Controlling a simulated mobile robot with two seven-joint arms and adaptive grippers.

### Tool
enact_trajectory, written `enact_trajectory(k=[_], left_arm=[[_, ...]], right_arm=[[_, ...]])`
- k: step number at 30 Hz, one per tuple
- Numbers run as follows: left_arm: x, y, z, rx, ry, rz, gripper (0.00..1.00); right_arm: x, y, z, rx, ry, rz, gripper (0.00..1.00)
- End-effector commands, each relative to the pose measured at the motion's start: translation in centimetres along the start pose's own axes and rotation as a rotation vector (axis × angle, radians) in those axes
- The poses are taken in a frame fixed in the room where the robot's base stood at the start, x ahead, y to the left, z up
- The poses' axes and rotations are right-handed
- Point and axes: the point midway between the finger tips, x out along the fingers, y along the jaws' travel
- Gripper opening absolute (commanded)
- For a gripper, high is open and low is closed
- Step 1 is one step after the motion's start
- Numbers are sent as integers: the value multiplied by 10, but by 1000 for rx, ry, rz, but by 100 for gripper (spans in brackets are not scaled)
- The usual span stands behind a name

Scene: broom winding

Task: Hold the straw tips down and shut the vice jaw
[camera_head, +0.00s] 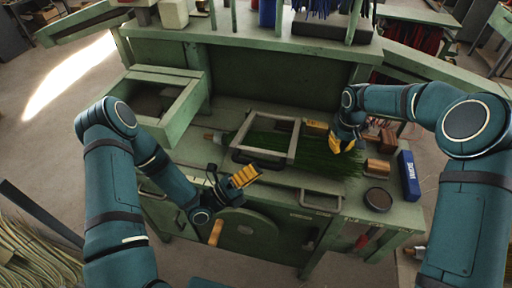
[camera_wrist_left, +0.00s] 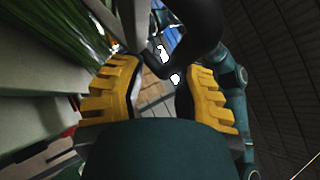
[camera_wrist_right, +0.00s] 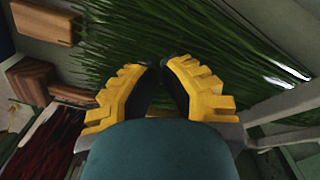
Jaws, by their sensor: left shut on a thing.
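The green straw bundle (camera_head: 343,167) lies across the bench, with its tips spread to the right. The vice jaw, a grey-green rectangular frame (camera_head: 236,141), sits over the bundle's left part. Whether it clamps the straw I cannot tell. My right gripper (camera_head: 341,147) is at the straw right of the frame. Its fingertips nearly meet over the straw (camera_wrist_right: 225,40) in the right wrist view, with nothing visible between them. My left gripper (camera_head: 243,177) is at the bench front, shut on a dark lever-like part (camera_wrist_left: 197,30), whose grip point is partly hidden.
Wooden blocks (camera_head: 377,168), a round dark tin (camera_head: 378,199) and a blue box (camera_head: 409,176) stand right of the straw. An open green tray (camera_head: 160,100) is at the left. A wooden handle (camera_head: 215,232) projects from the bench front.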

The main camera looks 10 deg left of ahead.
Motion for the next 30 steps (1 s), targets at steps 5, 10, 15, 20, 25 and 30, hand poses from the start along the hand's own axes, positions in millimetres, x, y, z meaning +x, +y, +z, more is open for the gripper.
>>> enact_trajectory(k=[5,10,15,20,25,30], left_arm=[[-11,17,-7,-2,2,25,32],[-10,16,-7,-3,1,22,32],[-12,15,-7,-3,1,20,32],[-27,15,-6,-3,-1,22,32],[-60,14,-6,-3,-2,23,32],[-95,14,-7,-2,-2,23,32]], right_arm=[[2,0,0,0,0,0,0],[2,0,0,0,0,0,0],[1,0,0,0,0,0,0],[1,0,0,0,0,0,0],[1,0,0,0,0,0,0],[1,0,0,0,0,0,0]])
